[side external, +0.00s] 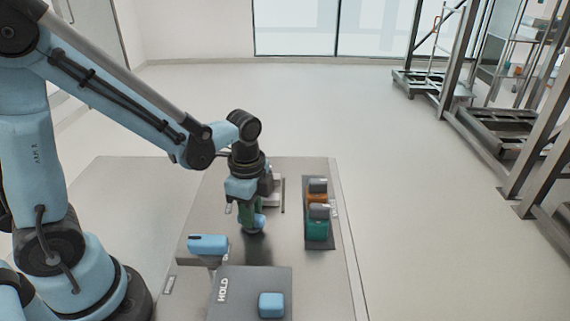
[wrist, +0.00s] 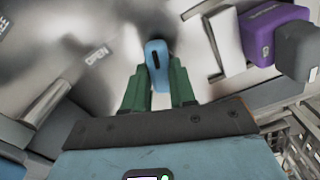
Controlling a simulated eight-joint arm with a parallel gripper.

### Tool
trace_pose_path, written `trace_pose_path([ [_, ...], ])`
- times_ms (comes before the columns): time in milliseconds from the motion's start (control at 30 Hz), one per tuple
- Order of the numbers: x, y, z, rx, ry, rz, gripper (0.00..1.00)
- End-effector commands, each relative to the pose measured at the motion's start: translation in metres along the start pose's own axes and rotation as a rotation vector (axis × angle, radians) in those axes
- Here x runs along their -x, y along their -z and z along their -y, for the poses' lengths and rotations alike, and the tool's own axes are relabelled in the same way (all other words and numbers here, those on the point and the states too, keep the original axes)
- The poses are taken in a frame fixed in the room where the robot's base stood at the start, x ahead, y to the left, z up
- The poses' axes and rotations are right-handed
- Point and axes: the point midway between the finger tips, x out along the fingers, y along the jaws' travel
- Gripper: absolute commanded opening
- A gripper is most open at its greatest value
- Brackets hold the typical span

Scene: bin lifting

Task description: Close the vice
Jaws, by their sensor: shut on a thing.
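My gripper (side external: 250,214) points down over the middle of the table, its dark green fingers shut on a blue handle (side external: 259,222). In the wrist view, my gripper's fingers (wrist: 157,84) stand on either side of the blue handle (wrist: 156,62), which has a dark slot along its top. A printed OPEN label (wrist: 97,55) lies on the surface left of the handle. Pale grey blocks, possibly the vice jaws (side external: 277,189), show partly behind my gripper in the side view. Whether they are open or closed is not clear.
A dark tray (side external: 308,241) with orange (side external: 317,198) and teal (side external: 317,229) bins stands right of my gripper. Another blue handle (side external: 208,243) stands at front left. A blue block (side external: 271,305) sits on the HOLD pad (side external: 240,275). A purple bin (wrist: 265,40) shows in the wrist view.

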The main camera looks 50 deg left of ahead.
Motion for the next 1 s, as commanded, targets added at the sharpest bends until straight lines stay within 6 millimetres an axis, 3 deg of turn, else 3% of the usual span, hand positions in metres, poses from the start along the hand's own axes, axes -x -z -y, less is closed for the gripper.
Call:
trace_pose_path([
  [600, 0.0001, 0.0005, 0.0007, -0.54, 0.0, -0.001, 0.0],
  [1000, 0.0001, 0.0006, 0.0008, -0.707, 0.0, -0.001, 0.0],
])
